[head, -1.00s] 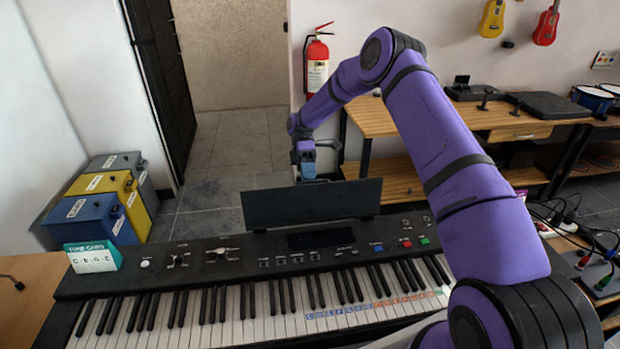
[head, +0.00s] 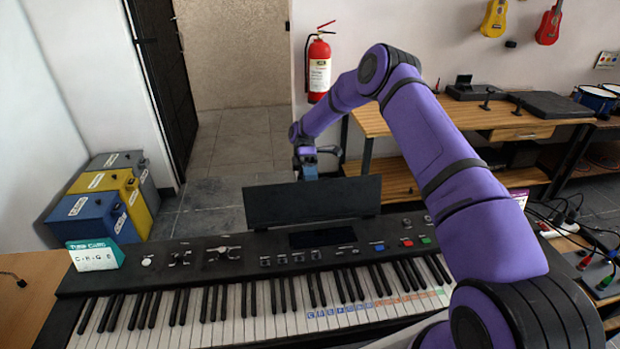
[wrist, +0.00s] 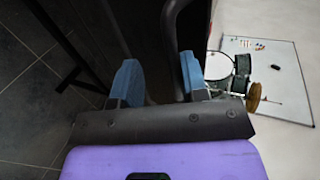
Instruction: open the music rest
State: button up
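The music rest (head: 320,201) is a dark flat panel along the back edge of the black keyboard (head: 200,258). It stands raised, and its exact tilt is hard to tell. My purple arm reaches over the right side of the keyboard to the far side of the rest. My gripper (head: 308,172) is just behind the rest's top edge, its tips partly hidden by it. In the wrist view, the two blue fingers of my gripper (wrist: 158,72) are apart. Dark surfaces show beyond and between them; I cannot tell whether either finger touches the rest.
A tune card (head: 96,256) stands on the keyboard's left end. Blue, yellow and grey boxes (head: 122,190) stand at the left. A wooden bench (head: 440,120) is behind at the right, and cables (head: 590,245) lie at the right. Open floor (head: 225,150) lies behind the keyboard.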

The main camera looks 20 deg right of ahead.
aim_at(313, 183)
jog(key=shift+w+r, duration=0.1)
jog(key=shift+w, duration=0.05)
dwell(0.3)
notch_tip(313, 183, up, 4)
jog(key=shift+f, duration=0.1)
jog(key=o, duration=0.4)
jog(key=s, duration=1)
jog(key=s+r, duration=0.1)
jog(key=s, duration=0.4)
jog(key=shift+s+a+r, duration=0.1)
jog(key=shift+s+a, duration=0.05)
jog(key=shift+a, duration=0.2)
jog(key=shift+o, duration=1.3)
jog(key=shift+s, duration=0.35)
jog(key=shift+w, duration=0.1)
